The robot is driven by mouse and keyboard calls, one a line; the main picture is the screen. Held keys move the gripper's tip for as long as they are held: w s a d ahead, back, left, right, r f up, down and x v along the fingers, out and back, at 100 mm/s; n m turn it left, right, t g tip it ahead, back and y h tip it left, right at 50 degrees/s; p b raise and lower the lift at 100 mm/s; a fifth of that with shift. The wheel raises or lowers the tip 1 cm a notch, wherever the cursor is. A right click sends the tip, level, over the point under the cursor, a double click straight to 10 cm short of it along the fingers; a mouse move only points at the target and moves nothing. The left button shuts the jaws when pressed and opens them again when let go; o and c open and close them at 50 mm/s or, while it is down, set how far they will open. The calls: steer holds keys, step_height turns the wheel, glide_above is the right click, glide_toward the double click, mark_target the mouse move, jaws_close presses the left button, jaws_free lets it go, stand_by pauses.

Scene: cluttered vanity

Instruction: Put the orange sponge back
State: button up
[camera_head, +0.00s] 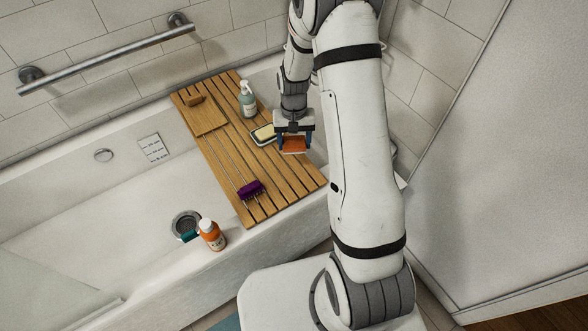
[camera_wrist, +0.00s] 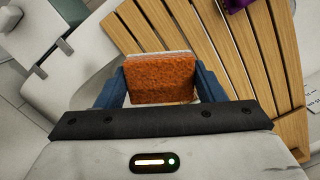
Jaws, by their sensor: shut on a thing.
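The orange sponge (camera_head: 293,144) is held between the blue fingers of my gripper (camera_head: 294,142), over the right part of the wooden bath tray (camera_head: 222,155). In the wrist view the sponge (camera_wrist: 160,78) fills the space between the two fingers of my gripper (camera_wrist: 160,88), with a pale layer along its far edge. The slats of the wooden tray (camera_wrist: 220,40) lie beyond it. I cannot tell whether the sponge touches the tray.
On the tray are a soap dish with a yellowish bar (camera_head: 264,133), a pump bottle (camera_head: 247,99), a wooden block (camera_head: 206,116) and a purple brush (camera_head: 250,190). An orange bottle (camera_head: 211,235) stands on the tub's front rim. A grab bar (camera_head: 105,52) runs along the wall.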

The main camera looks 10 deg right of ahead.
mark_target(294, 169)
steer(key=m, duration=0.6)
steer(key=shift+f+m+y, duration=0.2)
steer(key=shift+m+y, duration=0.2)
steer(key=m, duration=0.3)
steer(key=shift+m+t+b, duration=0.4)
steer(key=m, duration=0.3)
steer(key=shift+f+m, duration=0.1)
steer(key=shift+m, duration=0.3)
steer(key=m, duration=0.3)
steer(key=shift+f+m+t+b, duration=0.1)
steer(key=shift+m+t+b, duration=0.2)
steer(key=shift+m+t, duration=0.1)
steer(key=m, duration=0.4)
steer(key=shift+t, duration=0.3)
steer(key=m, duration=0.3)
steer(key=shift+s+m+b, duration=0.1)
steer(key=shift+m+b, duration=0.2)
steer(key=shift+m, duration=0.1)
steer(key=m, duration=0.4)
steer(key=shift+f+t, duration=0.1)
steer(key=shift+t, duration=0.2)
steer(key=shift+h, duration=0.3)
step_height(294, 169, down, 10)
steer(key=shift+r+b, duration=0.1)
steer(key=shift+b, duration=1.1)
